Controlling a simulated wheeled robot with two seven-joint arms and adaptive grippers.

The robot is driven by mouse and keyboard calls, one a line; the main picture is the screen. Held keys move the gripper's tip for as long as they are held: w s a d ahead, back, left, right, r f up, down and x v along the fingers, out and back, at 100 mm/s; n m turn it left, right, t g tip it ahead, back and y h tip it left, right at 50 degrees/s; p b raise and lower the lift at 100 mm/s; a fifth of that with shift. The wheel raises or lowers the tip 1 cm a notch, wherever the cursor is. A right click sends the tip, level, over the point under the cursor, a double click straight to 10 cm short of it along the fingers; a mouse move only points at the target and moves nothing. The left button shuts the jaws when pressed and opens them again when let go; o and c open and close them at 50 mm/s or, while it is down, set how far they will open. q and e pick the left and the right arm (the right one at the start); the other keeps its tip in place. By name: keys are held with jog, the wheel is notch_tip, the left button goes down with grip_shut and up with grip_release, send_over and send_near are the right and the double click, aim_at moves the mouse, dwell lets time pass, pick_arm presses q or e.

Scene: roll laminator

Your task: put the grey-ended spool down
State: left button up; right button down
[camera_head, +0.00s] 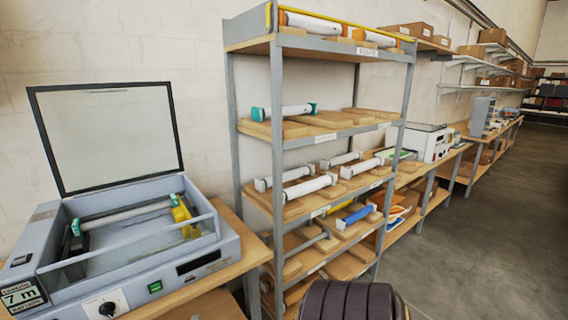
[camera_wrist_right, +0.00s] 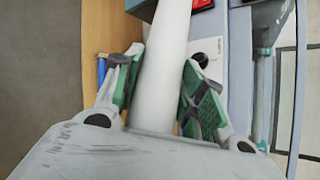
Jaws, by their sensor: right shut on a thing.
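A white spool (camera_wrist_right: 165,60) runs lengthwise through the right wrist view. My right gripper (camera_wrist_right: 163,92) is shut on it, with green pads on both sides. The ends of this spool are not visible, so their colour cannot be told. In the head view, several white spools with pale grey ends, one of them here (camera_head: 310,187), lie on the third shelf of the rack (camera_head: 279,130). Neither gripper shows in the head view.
The open laminator (camera_head: 190,268) stands on a wooden bench at left, its lid raised, with a teal-ended roller (camera_head: 125,215) inside. A teal-ended spool (camera_head: 284,112) lies on the second shelf, a blue one (camera_head: 357,214) lower. The floor (camera_head: 470,220) at right is clear.

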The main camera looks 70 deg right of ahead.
jog(key=shift+m+h, duration=0.5)
jog(key=a+f, duration=0.1)
jog(key=s+a+f, duration=0.2)
jog(key=f, duration=0.1)
jog(key=shift+a+f, duration=0.1)
jog(key=shift+w+a, duration=0.1)
jog(key=shift+w, duration=0.05)
jog(key=shift+d+f, duration=0.1)
jog(key=shift+d, duration=0.2)
dwell(0.6)
jog(key=shift+f+b, duration=2.15)
jog(key=shift+f, duration=0.05)
jog(key=shift+f+b, duration=0.35)
jog(key=shift+b, duration=0.05)
